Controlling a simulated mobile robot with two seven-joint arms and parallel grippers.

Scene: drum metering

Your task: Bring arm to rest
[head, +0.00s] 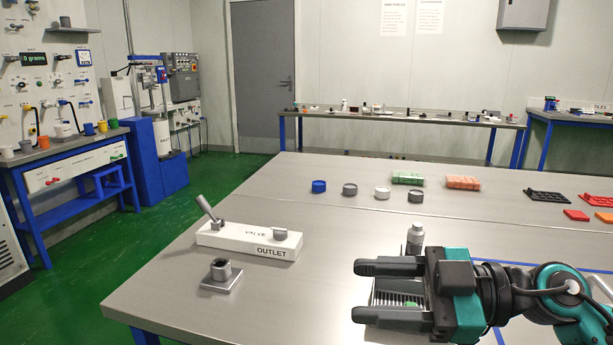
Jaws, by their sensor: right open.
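My right gripper (388,292) reaches in from the right over the near part of the grey table (200,315). Its two dark fingers point left and stand apart with a gap between them. A ribbed grey-white thing with a bit of green shows partly behind and below the fingers; I cannot tell whether it touches them. A grey cylindrical piece (415,236) stands just behind the gripper, its lower part hidden. My left gripper is not in view.
A white OUTLET block (248,241) with a tilted lever and a grey nut on a square base (221,274) stand left of my gripper. Several round caps, a green box (407,177), an orange box (463,182) and black trays (546,196) lie farther back. The table's front left is clear.

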